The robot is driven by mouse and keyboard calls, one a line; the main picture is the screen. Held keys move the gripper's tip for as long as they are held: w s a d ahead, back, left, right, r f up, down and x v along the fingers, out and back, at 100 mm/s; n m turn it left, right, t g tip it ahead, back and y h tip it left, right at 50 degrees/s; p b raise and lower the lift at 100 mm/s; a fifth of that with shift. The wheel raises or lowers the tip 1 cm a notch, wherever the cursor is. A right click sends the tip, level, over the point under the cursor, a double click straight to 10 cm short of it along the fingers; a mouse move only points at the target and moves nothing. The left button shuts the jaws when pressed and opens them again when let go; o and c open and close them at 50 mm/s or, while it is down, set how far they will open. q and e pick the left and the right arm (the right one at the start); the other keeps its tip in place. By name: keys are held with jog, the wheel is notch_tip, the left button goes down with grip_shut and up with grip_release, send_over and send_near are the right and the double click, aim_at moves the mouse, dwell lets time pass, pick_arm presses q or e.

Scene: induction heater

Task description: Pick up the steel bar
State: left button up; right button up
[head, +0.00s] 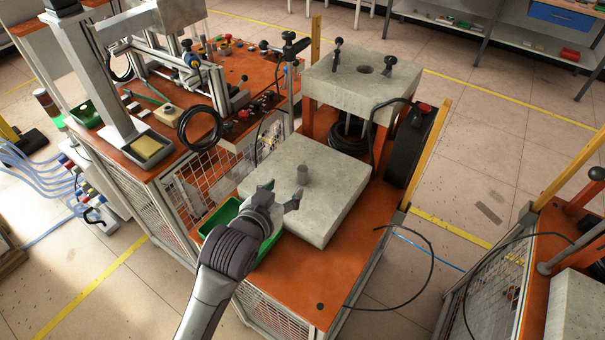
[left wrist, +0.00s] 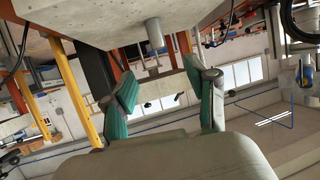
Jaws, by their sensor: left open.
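The steel bar (head: 302,175) is a short grey cylinder standing upright on the pale concrete block (head: 330,215) on the orange bench. In the left wrist view, which is turned over, the steel bar (left wrist: 154,35) sticks out from the block's face, above the gap between the fingers. My left gripper (head: 280,196) is open and empty, at the near left of the bar and apart from it. Its two teal-padded fingers show spread in the left wrist view (left wrist: 162,88). My right gripper is not in view.
A green tray (head: 222,216) lies beside the block under my left arm. A machine with a black cable coil (head: 200,128) is at left. Bare orange surface (head: 330,275) lies in front.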

aim_at(301, 174)
pick_arm(q)
jog(key=x, duration=0.7)
jog(key=shift+w+d+p, duration=0.1)
jog(key=shift+w+p, duration=0.05)
jog(key=shift+p, duration=0.2)
jog(key=shift+w+d+f, duration=0.25)
jog(key=shift+w+f, duration=0.25)
jog(key=shift+w, duration=0.15)
jog(key=x, duration=0.2)
jog(key=p+x, duration=0.1)
jog(key=x, duration=0.1)
jog(key=shift+s+f, duration=0.1)
jog(key=shift+f, duration=0.25)
jog(key=shift+s, duration=0.1)
jog(key=shift+r, duration=0.1)
grip_shut()
